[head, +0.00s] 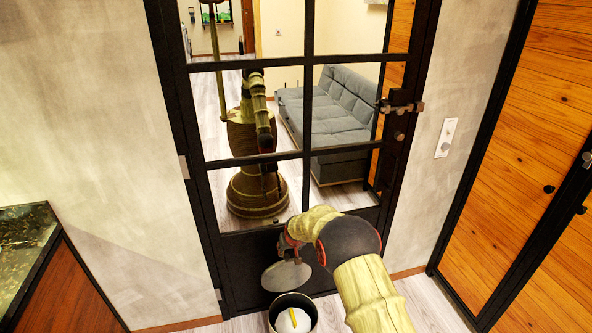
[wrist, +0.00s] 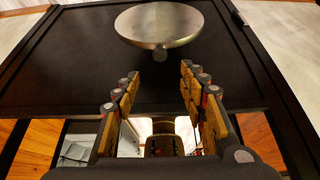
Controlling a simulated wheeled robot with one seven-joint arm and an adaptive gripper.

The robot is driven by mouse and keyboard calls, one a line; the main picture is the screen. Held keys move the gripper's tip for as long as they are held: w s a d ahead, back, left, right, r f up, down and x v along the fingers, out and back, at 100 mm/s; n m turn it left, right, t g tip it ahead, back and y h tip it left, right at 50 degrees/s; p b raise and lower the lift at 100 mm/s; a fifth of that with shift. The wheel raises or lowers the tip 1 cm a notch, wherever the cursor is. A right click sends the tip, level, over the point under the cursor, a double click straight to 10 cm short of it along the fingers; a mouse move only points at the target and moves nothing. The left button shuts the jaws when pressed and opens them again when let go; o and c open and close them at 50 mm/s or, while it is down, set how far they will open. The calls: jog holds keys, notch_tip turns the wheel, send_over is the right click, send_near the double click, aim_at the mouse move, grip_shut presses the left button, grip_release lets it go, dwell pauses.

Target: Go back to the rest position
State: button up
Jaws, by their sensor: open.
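My gripper (head: 287,243) is at the end of my bent arm, in front of the black-framed door's lower part in the head view. In the wrist view my gripper (wrist: 160,85) has its fingers apart, with nothing between them. A round metal disc, which looks like a lid, (head: 287,276) is just below my gripper in the head view. The disc (wrist: 159,23) is beyond the fingertips in the wrist view, with a small knob at its edge and a visible gap to the fingers. No marked rest position is visible.
A round bin (head: 273,319) with white contents and something yellow stands below the disc, cut off by the picture's edge. The door (head: 212,166) has glass panes showing a robot and grey sofa (head: 340,112). A dark-topped counter (head: 25,240) is left; wooden doors (head: 520,150) are right.

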jog(key=s+d+f+g+h, duration=0.15)
jog(key=s+d+g, duration=0.25)
jog(key=s, duration=0.9)
jog(key=s+d+r+m+t, duration=0.1)
jog(key=s+d+r, duration=0.5)
jog(key=s+r, duration=0.7)
jog(key=s+d+r+m+t, duration=0.1)
jog(key=s+d+r, duration=0.6)
jog(key=s+r, duration=0.6)
jog(key=s+d+r+m+t, duration=0.1)
jog(key=s+d+r+t, duration=0.1)
jog(key=s+d+r, duration=0.5)
jog(key=s+r, duration=0.6)
jog(key=s, duration=0.1)
jog(key=shift+s+r, duration=0.15)
jog(key=shift+r, duration=0.1)
